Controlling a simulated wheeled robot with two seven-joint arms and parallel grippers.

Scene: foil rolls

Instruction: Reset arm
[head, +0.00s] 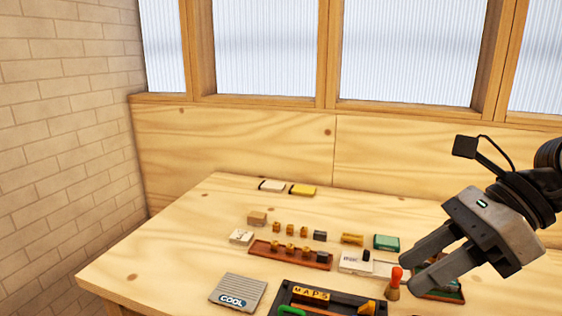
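My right gripper (409,267) comes in from the right above the wooden table (160,250). Its two grey fingers point left and down and stand apart, with nothing visible between them. The fingertips are near a small red-topped peg (394,284); I cannot tell if they touch it. My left gripper is not in the head view.
A reddish tray (262,251) with small brass pieces lies mid-table. A grey "COOL" box (238,292) and a dark tray (345,300) are in front. Small boxes (302,190) lie at the back. The table's left side is clear, beside a brick wall (60,130).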

